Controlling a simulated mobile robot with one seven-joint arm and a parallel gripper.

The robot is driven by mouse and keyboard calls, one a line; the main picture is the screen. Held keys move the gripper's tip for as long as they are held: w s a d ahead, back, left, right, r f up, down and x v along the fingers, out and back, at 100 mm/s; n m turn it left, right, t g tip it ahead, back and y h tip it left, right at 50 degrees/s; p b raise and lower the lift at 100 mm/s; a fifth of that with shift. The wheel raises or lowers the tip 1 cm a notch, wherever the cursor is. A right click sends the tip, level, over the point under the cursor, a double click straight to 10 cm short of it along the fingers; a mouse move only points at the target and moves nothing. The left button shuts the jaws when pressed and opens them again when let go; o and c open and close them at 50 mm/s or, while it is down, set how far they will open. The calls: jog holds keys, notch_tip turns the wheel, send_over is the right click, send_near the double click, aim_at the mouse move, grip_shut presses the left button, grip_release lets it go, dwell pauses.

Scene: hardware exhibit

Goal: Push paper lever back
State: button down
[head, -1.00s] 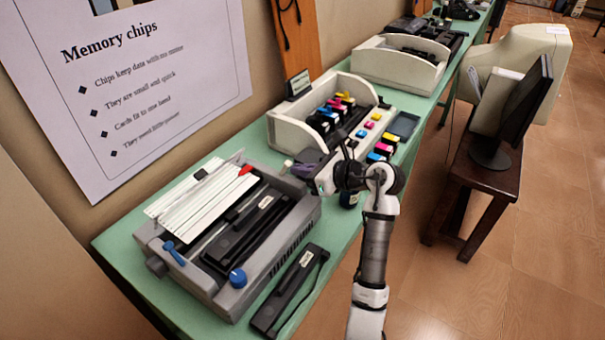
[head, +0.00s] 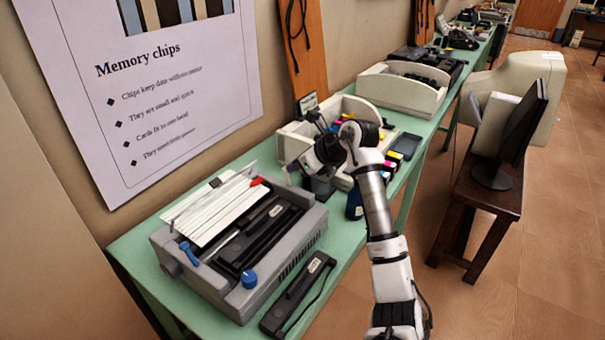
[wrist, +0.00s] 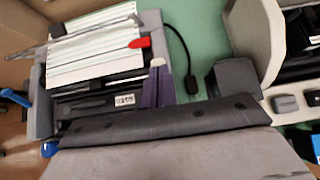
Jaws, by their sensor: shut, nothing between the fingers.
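A grey printer (head: 302,238) stands on the green table, with striped white paper (head: 215,208) on top. A small red lever (head: 257,181) sits at the paper's right end; it also shows in the wrist view (wrist: 140,42). A blue lever (head: 188,253) sits at the printer's left end, and a blue knob (head: 249,279) is on its front. I cannot tell which lever is the paper lever. My gripper (head: 289,169) is shut and empty, to the right of the red lever. In the wrist view its fingertips (wrist: 157,68) appear just below and right of the red lever, seemingly apart from it.
A black ribbon cartridge (head: 298,294) lies on the table in front of the printer. A white bin (head: 296,142) with ink cartridges stands to the right, partly behind my arm. A dark cable (wrist: 181,48) lies beside the printer. The wall is close behind.

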jog(key=shift+w+a+r+g+h, duration=0.1)
jog(key=shift+w+a+g+h, duration=0.25)
jog(key=shift+a+h, duration=0.15)
jog(key=shift+r, duration=0.15)
jog(key=shift+s+r, duration=0.1)
jog(key=shift+r, duration=0.6)
jog(key=shift+d, duration=0.1)
jog(key=s+d+r+b, duration=0.1)
jog(key=s+d+r, duration=0.2)
jog(key=r, duration=0.8)
jog(key=shift+s+d+r+b, duration=0.15)
jog(key=shift+d+r+b, duration=0.2)
jog(key=shift+d, duration=0.65)
